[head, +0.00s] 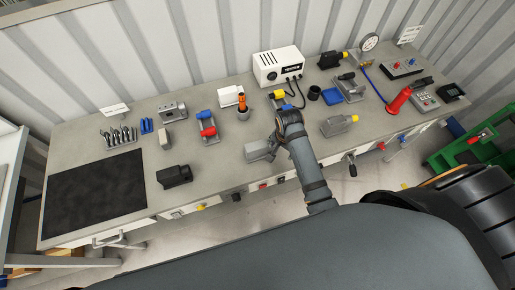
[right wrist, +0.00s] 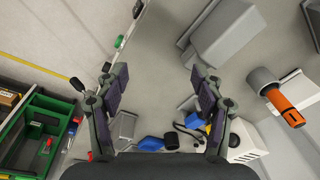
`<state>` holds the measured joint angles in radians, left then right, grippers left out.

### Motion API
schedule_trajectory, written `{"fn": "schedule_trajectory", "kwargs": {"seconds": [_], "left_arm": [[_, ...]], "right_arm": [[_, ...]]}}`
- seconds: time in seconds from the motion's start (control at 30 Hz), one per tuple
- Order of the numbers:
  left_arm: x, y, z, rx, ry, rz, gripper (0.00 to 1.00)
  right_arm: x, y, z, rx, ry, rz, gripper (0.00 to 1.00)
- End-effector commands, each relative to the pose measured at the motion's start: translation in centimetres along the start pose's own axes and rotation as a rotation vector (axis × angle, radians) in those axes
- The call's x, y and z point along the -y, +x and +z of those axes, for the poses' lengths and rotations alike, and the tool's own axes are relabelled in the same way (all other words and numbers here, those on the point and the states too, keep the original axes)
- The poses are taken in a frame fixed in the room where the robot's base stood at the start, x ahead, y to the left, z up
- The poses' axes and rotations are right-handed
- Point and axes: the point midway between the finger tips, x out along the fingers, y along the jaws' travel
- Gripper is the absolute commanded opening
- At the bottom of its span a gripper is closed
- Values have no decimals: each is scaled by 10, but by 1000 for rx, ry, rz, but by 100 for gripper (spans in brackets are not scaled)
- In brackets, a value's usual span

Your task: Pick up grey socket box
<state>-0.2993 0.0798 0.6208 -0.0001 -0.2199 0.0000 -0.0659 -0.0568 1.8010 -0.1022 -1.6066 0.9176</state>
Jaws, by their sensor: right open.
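A plain grey box, which looks like the grey socket box (head: 258,150), lies near the front edge of the workbench, at the middle in the head view. In the right wrist view the box (right wrist: 222,35) is at the upper right, beyond the right-hand finger and not between the fingers. My right gripper (head: 275,139) is just to the right of the box in the head view, over the bench. In the right wrist view my right gripper (right wrist: 160,78) is open and empty, fingers wide apart. My left gripper is out of view.
An orange-handled tool in a holder (head: 242,105), a red-and-blue fixture (head: 208,127) and a dark block (head: 174,176) stand left of the box. A white meter (head: 278,66) stands behind. The dark mat (head: 95,195) is clear.

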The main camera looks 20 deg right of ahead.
Motion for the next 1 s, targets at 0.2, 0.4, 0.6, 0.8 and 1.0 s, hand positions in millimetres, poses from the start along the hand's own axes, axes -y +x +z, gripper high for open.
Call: {"fn": "schedule_trajectory", "kwargs": {"seconds": [0.2,0.4,0.6,0.8,1.0], "left_arm": [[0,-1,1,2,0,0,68],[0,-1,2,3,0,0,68],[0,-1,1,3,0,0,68],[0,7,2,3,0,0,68],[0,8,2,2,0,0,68]], "right_arm": [[73,10,4,72,412,62,68],[102,10,10,88,594,106,68],[100,23,12,88,602,111,68],[98,58,15,87,601,109,68],[98,64,16,86,601,106,68]]}}
